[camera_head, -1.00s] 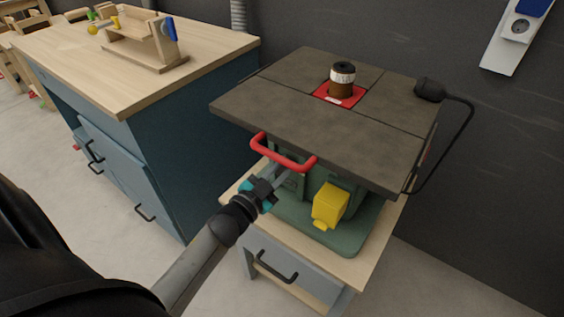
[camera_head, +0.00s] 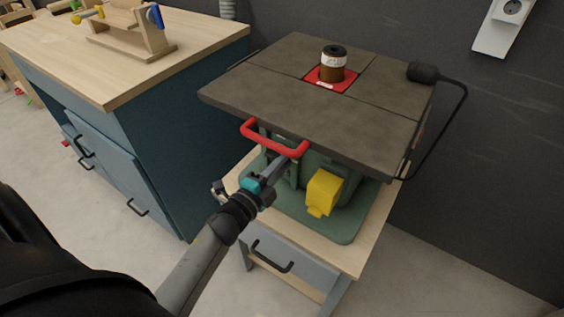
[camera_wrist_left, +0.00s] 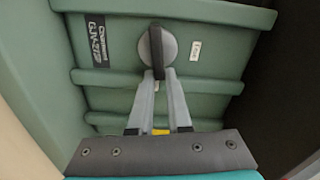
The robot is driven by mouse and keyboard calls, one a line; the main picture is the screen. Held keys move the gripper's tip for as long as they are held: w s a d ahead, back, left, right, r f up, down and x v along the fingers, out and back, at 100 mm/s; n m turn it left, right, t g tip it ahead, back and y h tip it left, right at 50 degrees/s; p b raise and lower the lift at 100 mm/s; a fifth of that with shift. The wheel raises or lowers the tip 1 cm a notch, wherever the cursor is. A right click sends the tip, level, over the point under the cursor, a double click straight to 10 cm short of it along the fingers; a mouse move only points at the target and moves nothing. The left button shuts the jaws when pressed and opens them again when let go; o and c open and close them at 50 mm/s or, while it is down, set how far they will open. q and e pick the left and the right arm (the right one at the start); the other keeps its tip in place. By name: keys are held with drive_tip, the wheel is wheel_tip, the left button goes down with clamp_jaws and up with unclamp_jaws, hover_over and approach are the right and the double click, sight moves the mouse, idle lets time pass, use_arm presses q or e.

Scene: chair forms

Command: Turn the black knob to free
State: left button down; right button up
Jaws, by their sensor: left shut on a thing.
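The black knob (camera_wrist_left: 156,50) is a narrow bar on a round grey disc (camera_wrist_left: 172,46), set in the green machine body in the left wrist view. The bar stands nearly upright in that picture. My left gripper (camera_wrist_left: 160,74) is shut on the lower end of the black knob, one finger at each side. In the head view my left gripper (camera_head: 290,158) reaches in under the machine's dark tabletop (camera_head: 280,95), just below the red handle (camera_head: 275,140). The knob is hidden there. My right gripper is not in view.
A yellow box (camera_head: 323,190) sits on the machine's green base, right of my gripper. The machine stands on a wooden cabinet (camera_head: 365,240). A blue workbench (camera_head: 175,130) stands to the left. The tabletop overhangs my gripper closely.

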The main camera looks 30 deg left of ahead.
use_arm(q)
drive_tip(key=shift+s+a+f+m+b, duration=0.1)
drive_tip(key=shift+a+f+m+b, duration=0.35)
drive_tip(key=shift+m, duration=0.45)
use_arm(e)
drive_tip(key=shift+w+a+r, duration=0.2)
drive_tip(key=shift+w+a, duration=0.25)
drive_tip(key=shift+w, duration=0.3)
use_arm(q)
drive_tip(key=c, duration=0.9)
unclamp_jaws()
drive_tip(key=shift+o, duration=0.2)
drive_tip(key=shift+d+r, duration=0.15)
drive_tip(key=shift+d, duration=0.05)
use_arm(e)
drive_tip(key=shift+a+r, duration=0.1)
use_arm(q)
drive_tip(key=s+a+p, duration=0.1)
drive_tip(key=s+p, duration=0.1)
drive_tip(key=s, duration=1.3)
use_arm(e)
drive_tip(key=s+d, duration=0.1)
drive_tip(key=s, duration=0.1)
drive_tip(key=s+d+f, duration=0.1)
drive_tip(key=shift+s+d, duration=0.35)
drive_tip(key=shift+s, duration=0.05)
use_arm(q)
drive_tip(key=shift+a, duration=0.1)
